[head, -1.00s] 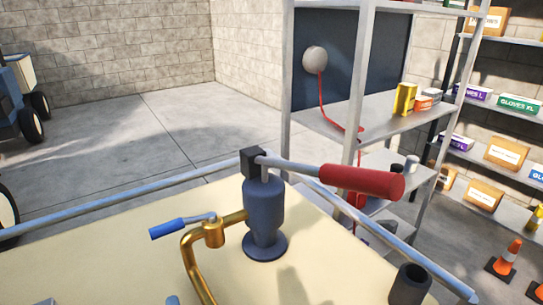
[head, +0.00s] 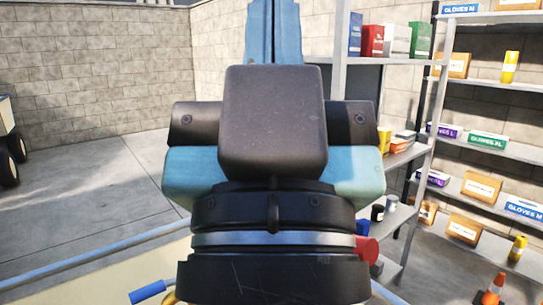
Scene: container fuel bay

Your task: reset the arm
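My gripper (head: 274,30) fills the middle of the head view, raised and pointing up, close to the camera. Its black wrist and teal body are seen from behind. A blue part rises from it past the top edge, so the fingertips are out of sight and I cannot tell if they are open or shut. I see nothing held. The hand hides most of the pump behind it; only part of the red handle (head: 367,250) and the blue lever grip (head: 148,292) show.
Metal shelving with boxes stands at the right, including a green box (head: 420,40) and a yellow bottle (head: 517,247). An orange cone (head: 492,288) is at the lower right. A wheeled vehicle (head: 10,155) is at the left edge. Open concrete floor (head: 105,185) lies at the left.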

